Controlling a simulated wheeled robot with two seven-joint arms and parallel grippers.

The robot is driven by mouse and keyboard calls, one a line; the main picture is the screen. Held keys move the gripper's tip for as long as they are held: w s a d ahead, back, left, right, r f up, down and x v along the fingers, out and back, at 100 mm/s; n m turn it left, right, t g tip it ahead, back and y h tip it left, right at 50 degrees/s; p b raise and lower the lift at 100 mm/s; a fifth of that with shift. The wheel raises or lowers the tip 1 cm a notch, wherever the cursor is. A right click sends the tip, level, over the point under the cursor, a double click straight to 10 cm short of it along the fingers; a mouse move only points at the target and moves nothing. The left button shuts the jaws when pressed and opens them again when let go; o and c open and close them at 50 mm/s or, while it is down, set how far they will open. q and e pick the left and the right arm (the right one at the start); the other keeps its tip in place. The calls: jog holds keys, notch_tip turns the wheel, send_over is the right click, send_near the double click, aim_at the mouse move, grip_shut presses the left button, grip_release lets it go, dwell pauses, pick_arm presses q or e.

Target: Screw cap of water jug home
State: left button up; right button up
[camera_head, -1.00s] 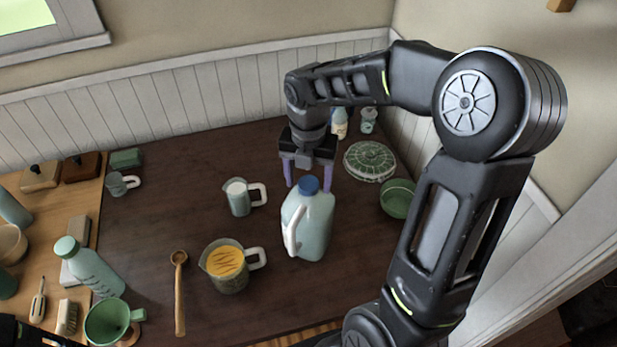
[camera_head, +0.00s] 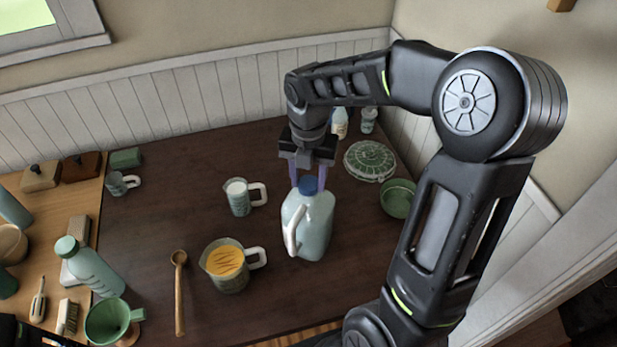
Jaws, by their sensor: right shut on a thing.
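The water jug (camera_head: 315,230) stands upright on the dark table, pale blue-green with a white handle on its left side. Its blue cap (camera_head: 308,186) sits on the neck at the top. My right gripper (camera_head: 308,183) points down from above, its purple fingers shut on the cap from both sides. The fingers partly hide the cap's edges, and I cannot tell how far the cap is screwed down. Of my left arm, only a dark part shows at the bottom left corner; its gripper is out of view.
A measuring jug with orange contents (camera_head: 228,266) and a smaller white-handled jug (camera_head: 239,197) stand left of the water jug. A wooden spoon (camera_head: 180,290) lies farther left. A green bowl (camera_head: 397,198) and a patterned round dish (camera_head: 370,161) stand to the right.

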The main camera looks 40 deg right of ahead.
grip_shut()
jog(key=m, duration=0.4)
jog(key=shift+m, duration=0.3)
jog(key=m+b, duration=0.1)
jog(key=m, duration=0.2)
jog(key=shift+m, duration=0.8)
jog(key=m, duration=0.4)
jog(key=shift+m, duration=0.3)
